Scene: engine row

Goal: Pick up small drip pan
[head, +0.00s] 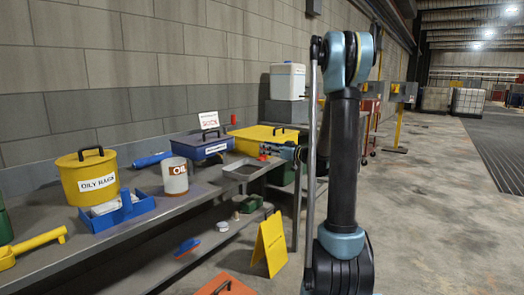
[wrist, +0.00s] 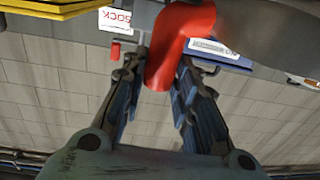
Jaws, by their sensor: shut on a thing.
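The small drip pan (head: 243,171) is a shallow grey rectangular pan at the right end of the workbench in the head view. Its red handle (wrist: 185,38) sits between my fingers in the wrist view, and part of its grey body (wrist: 275,30) shows at the upper right. My gripper (head: 272,152) is at the pan's far right corner, shut on the handle; it also shows in the wrist view (wrist: 158,78). I cannot tell whether the pan rests on the bench or is just above it.
The workbench (head: 130,222) also holds an oil can (head: 175,176), a blue case (head: 190,147), a yellow case (head: 250,140), a yellow oily rags bin (head: 88,182) and a blue tray (head: 122,214). A yellow floor sign (head: 270,243) stands before it. The floor at right is open.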

